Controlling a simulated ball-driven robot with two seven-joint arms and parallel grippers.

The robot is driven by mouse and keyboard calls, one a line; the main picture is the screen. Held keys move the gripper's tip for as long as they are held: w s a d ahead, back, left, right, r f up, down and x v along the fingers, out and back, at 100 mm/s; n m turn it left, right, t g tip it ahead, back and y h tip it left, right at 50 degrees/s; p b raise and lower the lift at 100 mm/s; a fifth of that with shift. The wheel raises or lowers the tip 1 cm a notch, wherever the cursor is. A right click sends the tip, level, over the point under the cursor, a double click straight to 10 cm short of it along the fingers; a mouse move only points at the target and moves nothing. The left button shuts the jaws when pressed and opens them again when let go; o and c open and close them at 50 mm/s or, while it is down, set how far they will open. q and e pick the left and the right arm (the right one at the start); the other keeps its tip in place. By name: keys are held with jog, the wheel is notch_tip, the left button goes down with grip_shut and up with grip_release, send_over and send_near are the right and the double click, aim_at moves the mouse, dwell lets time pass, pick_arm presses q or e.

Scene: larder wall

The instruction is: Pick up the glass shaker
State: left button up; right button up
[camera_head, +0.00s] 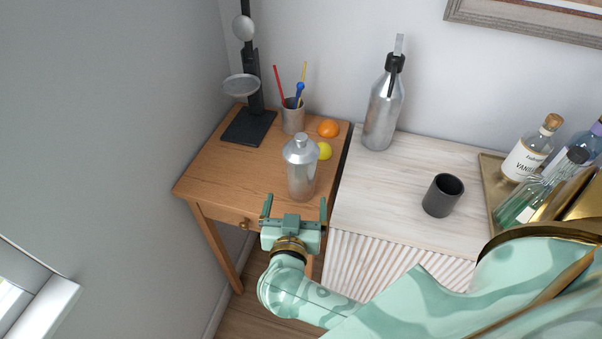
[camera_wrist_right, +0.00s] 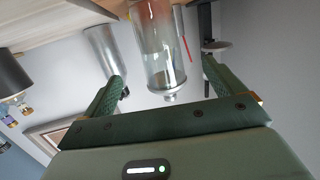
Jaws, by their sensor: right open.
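The glass shaker (camera_head: 301,172), a clear body with a silvery domed cap, stands upright on the wooden side table near its front edge. It also shows in the right wrist view, where the shaker (camera_wrist_right: 158,48) appears upside down, beyond and between the fingers. My right gripper (camera_head: 295,207) is open and empty just in front of the shaker, its two fingers pointing toward it and spread wider than its body. The gripper (camera_wrist_right: 162,78) shows no contact with the shaker. My left gripper is not in view.
A pen cup (camera_head: 292,116), an orange (camera_head: 328,128), a lemon (camera_head: 324,150) and a black stand (camera_head: 249,126) are behind the shaker. A metal siphon (camera_head: 382,112) and dark cup (camera_head: 442,196) stand on the white cabinet (camera_head: 375,195), right. A gold tray (camera_head: 489,170) holds bottles.

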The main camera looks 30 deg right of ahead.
aim_at(299, 183)
jog(key=b+x, duration=0.1)
jog(key=x, duration=0.5)
jog(key=shift+s+f, duration=0.1)
jog(key=shift+f, duration=0.1)
jog(key=shift+d, duration=0.15)
jog(key=x, duration=0.2)
jog(key=b+x, duration=0.1)
jog(key=x, duration=0.1)
jog(key=shift+w+d+f+b, duration=0.2)
jog(key=shift+w+f+b, duration=0.05)
jog(key=shift+w+b, duration=0.05)
jog(key=shift+w+d, duration=0.25)
jog(key=shift+w, duration=0.1)
jog(key=shift+s, duration=0.1)
jog(key=shift+c, duration=0.5)
jog(key=shift+r, duration=0.1)
jog(key=c, duration=1.4)
jog(key=shift+r, duration=0.1)
jog(key=shift+c, duration=0.2)
